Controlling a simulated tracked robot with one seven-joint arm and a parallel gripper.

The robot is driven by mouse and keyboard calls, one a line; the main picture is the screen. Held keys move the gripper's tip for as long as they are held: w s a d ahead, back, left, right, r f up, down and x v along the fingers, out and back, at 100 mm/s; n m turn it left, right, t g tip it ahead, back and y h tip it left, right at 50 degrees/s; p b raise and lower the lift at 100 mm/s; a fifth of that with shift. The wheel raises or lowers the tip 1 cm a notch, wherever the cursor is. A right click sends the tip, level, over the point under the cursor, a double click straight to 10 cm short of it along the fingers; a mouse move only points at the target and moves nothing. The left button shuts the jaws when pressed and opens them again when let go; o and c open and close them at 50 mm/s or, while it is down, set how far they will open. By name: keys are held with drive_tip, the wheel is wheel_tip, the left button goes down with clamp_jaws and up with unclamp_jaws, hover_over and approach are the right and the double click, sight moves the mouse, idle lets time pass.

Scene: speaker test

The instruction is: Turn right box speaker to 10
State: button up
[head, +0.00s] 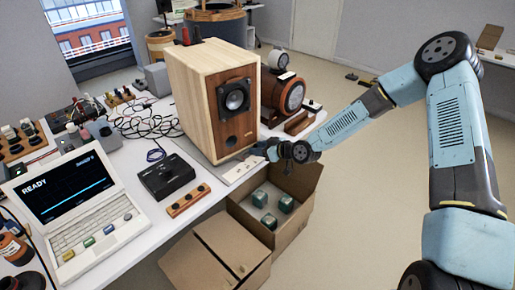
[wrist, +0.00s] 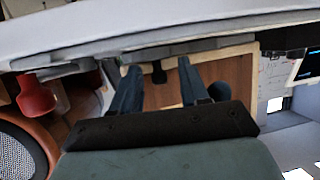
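A tall wooden box speaker (head: 193,105) stands near the table's right edge in the head view, with a black round driver (head: 234,97) on its brown front. In the wrist view the brown front panel (wrist: 160,95) fills the middle, and a small black knob (wrist: 159,74) shows on it. My gripper (head: 262,150) is low in front of the speaker's face. In the wrist view its two fingers (wrist: 158,84) are apart, one to each side of the knob, with visible gaps. The knob's setting and any scale marks cannot be read.
A white laptop (head: 85,215) showing "READY" and a black box (head: 167,176) are on the table (head: 190,222). An open carton (head: 292,228) with green blocks stands below my gripper. A wooden round-faced device (head: 288,97) stands right of the speaker. Looped cables (head: 150,122) lie left.

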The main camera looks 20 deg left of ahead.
drive_tip(key=shift+d, duration=0.15)
drive_tip(key=shift+s+d+r, duration=0.1)
drive_tip(key=shift+d+r, duration=0.05)
drive_tip(key=shift+d, duration=0.2)
drive_tip(key=v, duration=1.2)
drive_tip(key=shift+s+d, duration=0.2)
drive_tip(key=shift+d, duration=0.1)
drive_tip(key=shift+r, duration=0.1)
